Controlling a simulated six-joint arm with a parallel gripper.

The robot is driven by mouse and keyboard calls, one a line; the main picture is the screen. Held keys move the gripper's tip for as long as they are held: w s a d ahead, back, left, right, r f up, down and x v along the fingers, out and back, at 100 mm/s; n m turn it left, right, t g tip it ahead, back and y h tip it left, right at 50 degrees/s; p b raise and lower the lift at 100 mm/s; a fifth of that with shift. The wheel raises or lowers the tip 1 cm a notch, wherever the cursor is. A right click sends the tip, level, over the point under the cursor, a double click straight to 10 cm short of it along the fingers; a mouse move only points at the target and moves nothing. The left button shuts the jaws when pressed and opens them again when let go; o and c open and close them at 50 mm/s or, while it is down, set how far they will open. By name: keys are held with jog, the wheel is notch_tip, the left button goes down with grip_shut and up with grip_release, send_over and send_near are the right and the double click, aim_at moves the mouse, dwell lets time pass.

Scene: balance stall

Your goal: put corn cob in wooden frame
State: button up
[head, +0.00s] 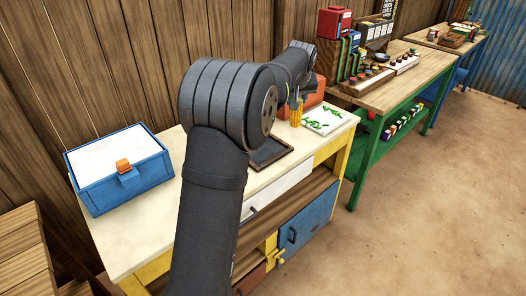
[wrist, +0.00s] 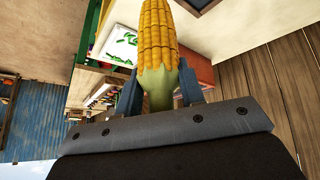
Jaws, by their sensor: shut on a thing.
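My gripper (wrist: 160,88) is shut on the corn cob (wrist: 158,35), holding it near its pale green base between the two fingers. The yellow kernels point away from the gripper, and the tip is cut off by the top edge of the wrist view. In the head view the corn cob (head: 295,112) hangs roughly upright above the bench, in front of an orange-red box. The wooden frame (head: 268,153), a dark panel with a thin brown rim, lies flat on the bench to the left of the cob, partly hidden by my arm. Its edge shows in the wrist view (wrist: 203,5).
A white board with green marks (head: 323,119) lies right of the cob. The orange-red box (head: 314,92) stands behind. A blue box with a white top (head: 118,165) is on the bench's left. A green-legged table (head: 405,88) with goods stands further right.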

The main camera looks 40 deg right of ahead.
aim_at(292, 125)
jog(key=f, duration=0.5)
jog(key=shift+w+a, duration=0.15)
jog(key=shift+w, duration=0.25)
jog(key=w+f, duration=0.2)
jog(key=w, duration=0.1)
jog(key=w+a+f, duration=0.1)
jog(key=w+f, duration=0.1)
jog(key=w, duration=0.2)
jog(key=w+f, duration=0.2)
jog(key=w, duration=0.2)
jog(key=shift+a+f, duration=0.3)
jog(key=shift+f, duration=0.1)
jog(key=shift+w+f, duration=0.1)
jog(key=shift+f, duration=1.9)
jog(key=o, duration=1)
jog(key=shift+f, duration=0.1)
jog(key=v, duration=1.2)
